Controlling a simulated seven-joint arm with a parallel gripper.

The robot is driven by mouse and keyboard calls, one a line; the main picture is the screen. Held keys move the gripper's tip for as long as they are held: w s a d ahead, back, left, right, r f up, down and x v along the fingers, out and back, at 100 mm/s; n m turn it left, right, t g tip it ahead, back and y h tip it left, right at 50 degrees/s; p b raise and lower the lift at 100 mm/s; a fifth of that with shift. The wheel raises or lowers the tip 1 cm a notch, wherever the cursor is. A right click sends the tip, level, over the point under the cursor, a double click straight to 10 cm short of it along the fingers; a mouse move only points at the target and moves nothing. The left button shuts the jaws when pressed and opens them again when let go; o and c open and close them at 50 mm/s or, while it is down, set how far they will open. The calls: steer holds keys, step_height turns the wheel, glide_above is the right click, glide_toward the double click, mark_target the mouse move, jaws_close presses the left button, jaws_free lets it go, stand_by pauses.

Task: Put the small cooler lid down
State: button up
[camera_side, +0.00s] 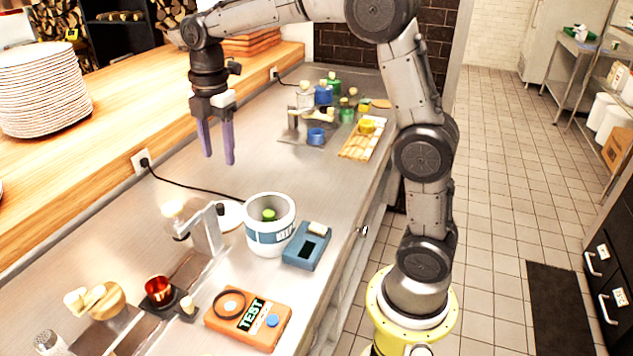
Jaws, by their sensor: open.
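The small cooler (256,237) is a round white tub with a dark blue band, standing on the steel counter without a cover. A green item (268,214) shows inside it. The tub and a grey stand partly hide the disc. My gripper (218,159) has two purple fingers pointing down, apart and with nothing between them. It hangs above the counter, behind and left of the cooler in the picture.
A blue device (306,246) stands right of the cooler. An orange tester (248,318), a copper cup (159,291) and the grey stand (208,232) are in front. Bottles and a bamboo tray (360,145) stand farther back. A black cable (190,187) crosses the counter.

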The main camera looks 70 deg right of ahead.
steer(key=s+a+r+m+t, duration=0.1)
steer(key=s+r+m, duration=0.1)
steer(key=s+m, duration=0.4)
steer(key=s+a+r+m+t, duration=0.2)
steer(key=s+m, duration=0.1)
steer(key=s, duration=0.5)
steer(key=s+f+m+t, duration=0.2)
steer(key=s+f+m, duration=0.3)
steer(key=s+m, duration=0.3)
steer(key=s, duration=0.3)
steer(key=shift+a, duration=0.25)
